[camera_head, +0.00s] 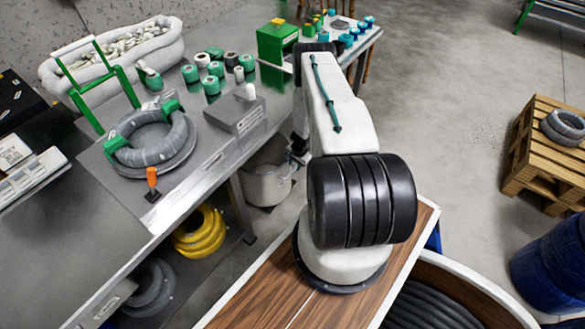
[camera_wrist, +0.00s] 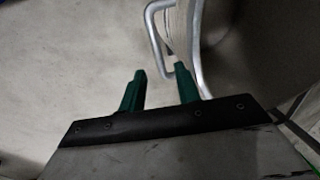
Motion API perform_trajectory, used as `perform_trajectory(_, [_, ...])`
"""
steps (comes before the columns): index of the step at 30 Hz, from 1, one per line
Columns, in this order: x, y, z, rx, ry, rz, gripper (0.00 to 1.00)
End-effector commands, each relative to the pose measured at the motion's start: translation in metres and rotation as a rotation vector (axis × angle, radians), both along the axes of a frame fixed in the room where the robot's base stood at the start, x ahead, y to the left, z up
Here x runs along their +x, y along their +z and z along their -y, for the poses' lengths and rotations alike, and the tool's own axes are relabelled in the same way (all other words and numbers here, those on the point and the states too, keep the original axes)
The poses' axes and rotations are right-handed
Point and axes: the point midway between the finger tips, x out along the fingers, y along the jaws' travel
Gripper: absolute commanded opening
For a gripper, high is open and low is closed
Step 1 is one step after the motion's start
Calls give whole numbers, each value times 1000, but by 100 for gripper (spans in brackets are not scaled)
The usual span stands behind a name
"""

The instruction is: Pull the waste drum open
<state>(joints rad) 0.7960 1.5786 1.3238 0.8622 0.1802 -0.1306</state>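The waste drum (camera_head: 264,188) is a pale grey round container under the workbench, partly hidden by the bench edge and my arm. In the wrist view, the drum (camera_wrist: 177,32) fills the upper right, with a bent metal bar handle (camera_wrist: 150,25) on its near side. In the head view, my gripper (camera_head: 298,157) is small, beside the drum's right side, and partly hidden.
The metal workbench (camera_head: 60,235) overhangs the drum and carries a grey cable coil (camera_head: 152,140), green spools and a parts bin. A yellow coil (camera_head: 200,232) lies under it, left of the drum. A wooden pallet stack (camera_head: 535,150) stands at right; the floor between is clear.

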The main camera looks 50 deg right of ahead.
Motion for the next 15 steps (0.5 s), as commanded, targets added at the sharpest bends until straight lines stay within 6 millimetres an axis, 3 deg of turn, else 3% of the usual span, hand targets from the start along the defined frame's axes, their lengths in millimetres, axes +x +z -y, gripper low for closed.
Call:
perform_trajectory(6, [5,-27,-2,2,1,0,33])
perform_trajectory(15, [8,-33,-4,1,5,0,33])
